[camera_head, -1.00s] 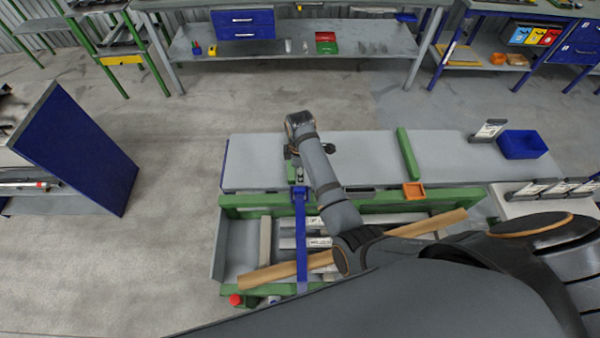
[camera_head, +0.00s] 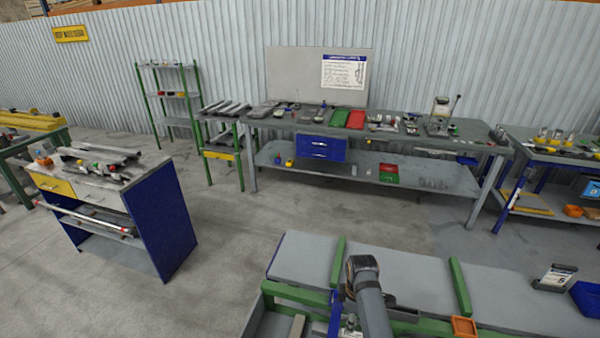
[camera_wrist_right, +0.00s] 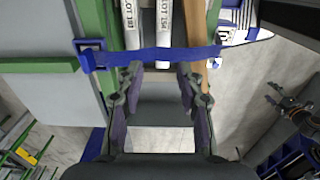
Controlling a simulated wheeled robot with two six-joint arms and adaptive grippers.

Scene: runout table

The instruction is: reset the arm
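My right arm (camera_head: 373,303) reaches over the runout table (camera_head: 410,272) from the bottom of the head view, its dark wrist end uppermost. Its gripper shows clearly in the right wrist view (camera_wrist_right: 158,78), with the two fingers apart and nothing between them. The fingertips are close to a blue strap (camera_wrist_right: 160,56) that crosses two labelled pale bars (camera_wrist_right: 163,25). I cannot tell whether they touch it. My left gripper is not in the head view. A dark gripper-like shape stands at the right edge of the wrist view; I cannot tell its finger state.
An orange tray (camera_head: 464,327) and a blue bin (camera_head: 587,298) are at the runout table. A blue-sided cart (camera_head: 160,220) stands at left. A long workbench (camera_head: 440,140) is at the back. Open floor (camera_head: 240,260) lies between them.

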